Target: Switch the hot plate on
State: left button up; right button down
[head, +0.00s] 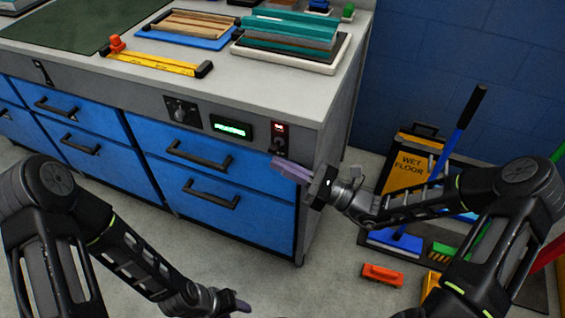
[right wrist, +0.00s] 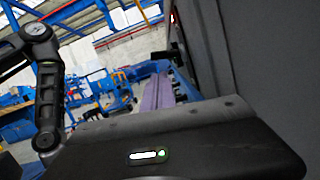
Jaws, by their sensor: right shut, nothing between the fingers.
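The bench front (head: 100,95) carries a control strip with a black dial (head: 181,111), a green-lit display (head: 231,128) and a small black switch unit (head: 279,140) with a red light at its top. The words hot plate are not readable on any of them. My right gripper (head: 290,170) is shut and empty, its purple fingers just below the switch unit; I cannot tell whether they touch the bench. Its fingers also show in the right wrist view (right wrist: 158,95), beside a dark grey surface. My left gripper (head: 242,306) is low at the bottom edge, mostly hidden by its wrist.
On the bench top lie a stack of teal and grey panels (head: 285,35) on a white-edged plate, a blue tray (head: 190,40) and a yellow bar (head: 150,64). Blue drawers with black handles (head: 200,155) are below. A wet-floor sign (head: 408,170) and broom (head: 460,125) stand right.

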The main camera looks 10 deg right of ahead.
pick_arm(q)
jog(key=shift+s+a+f+b, duration=0.3)
jog(key=shift+a+f, duration=0.1)
jog(key=shift+f, duration=0.15)
pick_arm(e)
jog(key=s+d+f, duration=0.5)
jog(key=s+d, duration=0.1)
jog(key=d, duration=0.1)
jog(key=shift+d+f, duration=0.15)
jog(key=shift+d, duration=0.2)
jog(key=shift+s+f, duration=0.1)
jog(key=s+a+f+n+g+h, duration=0.2)
jog(key=s+f+n+g+h, duration=0.55)
jog(key=f, duration=0.55)
jog(key=s+a+f+n+g+h, duration=0.2)
jog(key=s+f+n+g+h, duration=0.25)
jog(key=s+f+n, duration=0.75)
jog(key=w+a+n+t+h, duration=0.1)
jog(key=w+a+n, duration=0.1)
jog(key=a+n, duration=0.4)
pick_arm(q)
notch_tip(320, 180, up, 14)
jog(key=p, duration=1.4)
pick_arm(e)
notch_tip(320, 180, up, 14)
jog(key=m, duration=0.1)
jog(key=shift+a+r, duration=0.25)
jog(key=shift+a, duration=0.2)
